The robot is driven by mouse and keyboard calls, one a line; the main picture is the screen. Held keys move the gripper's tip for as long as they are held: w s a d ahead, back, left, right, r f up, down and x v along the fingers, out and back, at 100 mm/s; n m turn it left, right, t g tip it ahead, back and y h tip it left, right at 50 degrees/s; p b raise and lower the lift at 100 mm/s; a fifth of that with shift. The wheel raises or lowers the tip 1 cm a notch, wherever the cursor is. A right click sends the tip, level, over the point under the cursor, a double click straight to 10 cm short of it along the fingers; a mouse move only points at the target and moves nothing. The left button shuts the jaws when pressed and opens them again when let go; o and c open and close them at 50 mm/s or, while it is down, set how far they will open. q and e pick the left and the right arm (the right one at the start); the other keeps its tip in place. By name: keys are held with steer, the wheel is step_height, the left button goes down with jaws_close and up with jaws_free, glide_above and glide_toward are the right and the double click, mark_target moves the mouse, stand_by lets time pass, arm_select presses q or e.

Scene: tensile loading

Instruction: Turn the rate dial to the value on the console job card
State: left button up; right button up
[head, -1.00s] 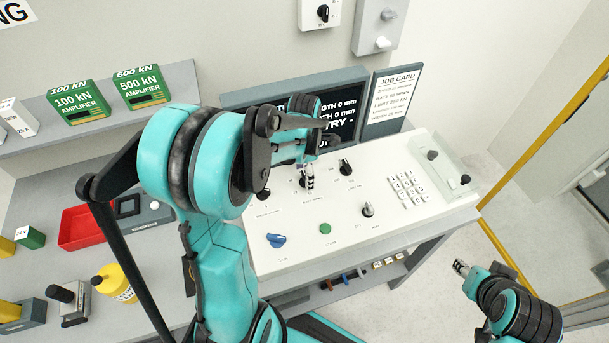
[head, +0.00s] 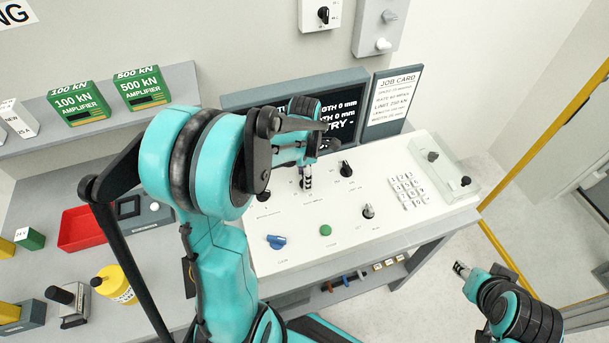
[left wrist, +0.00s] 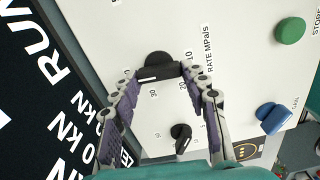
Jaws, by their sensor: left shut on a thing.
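The rate dial (left wrist: 158,66) is a black knob on the white console (head: 420,222), with "RATE MPa/s" and numbers such as 10, 20 and 30 printed around it. My left gripper (left wrist: 161,73) has its fingers on both sides of the knob's grip bar, shut on it. In the head view my left gripper (head: 306,182) points down at the console and hides most of the dial. The job card (head: 392,98) stands upright behind the console; its rate line is too small to read surely. My right gripper (head: 461,267) hangs right of the console, away from it; its jaws are unclear.
A dark display (head: 340,108) stands close behind. A smaller black knob (left wrist: 181,136) sits near my left fingers.

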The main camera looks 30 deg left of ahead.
arm_select(q)
steer(key=m, duration=0.4)
steer(key=shift+a, duration=0.1)
steer(key=m, duration=0.4)
steer(key=shift+w+m+b, duration=0.15)
steer(key=shift+m+b, duration=0.2)
steer(key=shift+m, duration=0.05)
steer(key=m, duration=0.9)
steer(key=shift+w, duration=0.15)
steer(key=m, duration=0.4)
steer(key=shift+m+b, duration=0.3)
steer(key=m, duration=0.4)
steer(key=shift+d, duration=0.2)
steer(key=m, duration=0.4)
steer(key=shift+d+m, duration=0.1)
steer(key=shift+m, duration=2.2)
